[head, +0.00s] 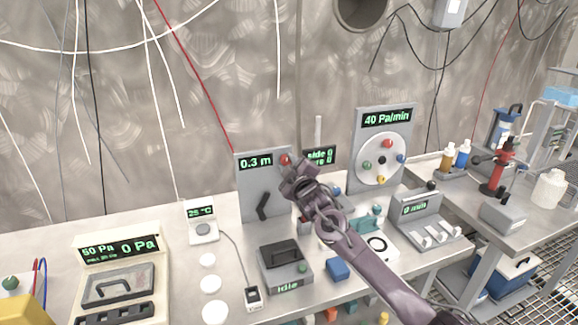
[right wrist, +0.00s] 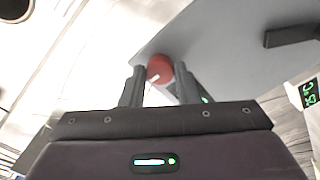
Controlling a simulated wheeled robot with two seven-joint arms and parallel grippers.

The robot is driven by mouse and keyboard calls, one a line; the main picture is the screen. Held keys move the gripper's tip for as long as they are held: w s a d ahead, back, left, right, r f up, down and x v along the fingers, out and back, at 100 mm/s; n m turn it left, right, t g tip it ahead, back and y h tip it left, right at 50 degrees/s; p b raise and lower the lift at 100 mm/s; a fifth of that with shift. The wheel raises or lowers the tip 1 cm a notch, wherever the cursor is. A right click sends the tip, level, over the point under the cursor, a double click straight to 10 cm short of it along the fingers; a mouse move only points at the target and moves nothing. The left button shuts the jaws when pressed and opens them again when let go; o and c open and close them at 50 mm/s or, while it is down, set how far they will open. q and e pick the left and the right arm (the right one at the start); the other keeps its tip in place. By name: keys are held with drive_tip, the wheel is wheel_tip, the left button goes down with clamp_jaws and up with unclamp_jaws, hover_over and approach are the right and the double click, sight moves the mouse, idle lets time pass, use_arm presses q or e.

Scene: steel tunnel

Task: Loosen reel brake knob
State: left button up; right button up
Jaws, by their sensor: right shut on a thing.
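The red knob (head: 285,159) sits at the upper right of a grey upright panel (head: 246,185) whose display reads 0.3 m. A dark bent handle (head: 264,206) is lower on the same panel. My right gripper (head: 289,167) is at the knob, its arm coming from the lower right. In the right wrist view the round red knob (right wrist: 160,67), with a small white mark, lies between the two dark fingers of my right gripper (right wrist: 159,80), which is shut on it. The knob's base is hidden. My left gripper is out of view.
A panel reading 40 Pa/min with a white disc of coloured knobs (head: 370,176) stands to the right. A grey box marked idle (head: 270,270), a blue block (head: 338,268) and a slotted stand (head: 430,240) are on the bench. White discs lie at the left.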

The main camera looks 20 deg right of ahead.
drive_tip(key=shift+f+n, duration=0.15)
drive_tip(key=shift+n, duration=0.25)
drive_tip(key=o, duration=1)
drive_tip(key=shift+c, duration=0.2)
drive_tip(key=s+b, duration=0.1)
drive_tip(key=s, duration=0.6)
drive_tip(key=shift+s+d, duration=0.15)
drive_tip(key=shift+s, duration=0.25)
